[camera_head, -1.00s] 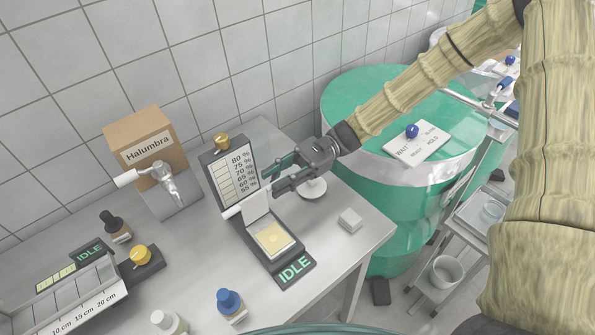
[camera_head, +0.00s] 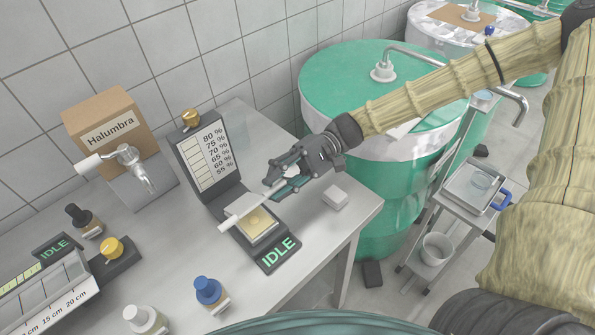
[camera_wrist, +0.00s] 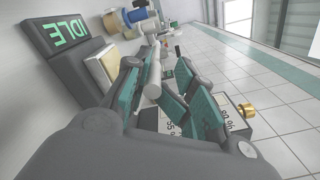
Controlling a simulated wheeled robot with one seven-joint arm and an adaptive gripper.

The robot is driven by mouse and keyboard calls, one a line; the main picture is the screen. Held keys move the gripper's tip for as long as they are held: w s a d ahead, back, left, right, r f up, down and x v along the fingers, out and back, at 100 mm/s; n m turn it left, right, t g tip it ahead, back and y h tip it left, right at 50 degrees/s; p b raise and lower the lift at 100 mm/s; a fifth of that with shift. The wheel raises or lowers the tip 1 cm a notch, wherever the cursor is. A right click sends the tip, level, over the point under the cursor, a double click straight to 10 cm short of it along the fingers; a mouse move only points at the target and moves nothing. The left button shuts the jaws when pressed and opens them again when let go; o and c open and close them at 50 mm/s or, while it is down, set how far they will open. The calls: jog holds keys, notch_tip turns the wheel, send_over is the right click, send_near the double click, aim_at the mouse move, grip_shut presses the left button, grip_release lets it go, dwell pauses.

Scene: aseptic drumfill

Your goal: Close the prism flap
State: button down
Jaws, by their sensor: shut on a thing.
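The refractometer-like device (camera_head: 187,146) stands on the table with its scale panel upright and a dark base reading IDLE. Its white prism flap (camera_head: 242,203) is tilted down over the pale yellow prism (camera_head: 257,221), part of which still shows in front of it. A gap seems to remain, though its size is hard to judge. A white rod (camera_head: 230,224) runs along the flap's free edge. My gripper (camera_head: 276,188) is shut on the rod's right end. In the wrist view the rod (camera_wrist: 153,75) lies between my teal fingers (camera_wrist: 150,95).
A small white block (camera_head: 335,197) sits right of the device. A green drum (camera_head: 345,100) is beyond the table's right edge.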

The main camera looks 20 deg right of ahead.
jog(key=s+f+n+b, duration=0.1)
jog(key=n+b, duration=0.1)
jog(key=s+f+n+b, duration=0.1)
jog(key=f+n, duration=0.1)
jog(key=shift+s+d+n+b, duration=0.1)
jog(key=shift+s+n+b, duration=0.2)
jog(key=shift+b, duration=0.1)
jog(key=shift+f, duration=0.4)
jog(key=c, duration=1.7)
grip_release()
jog(key=shift+r, duration=0.1)
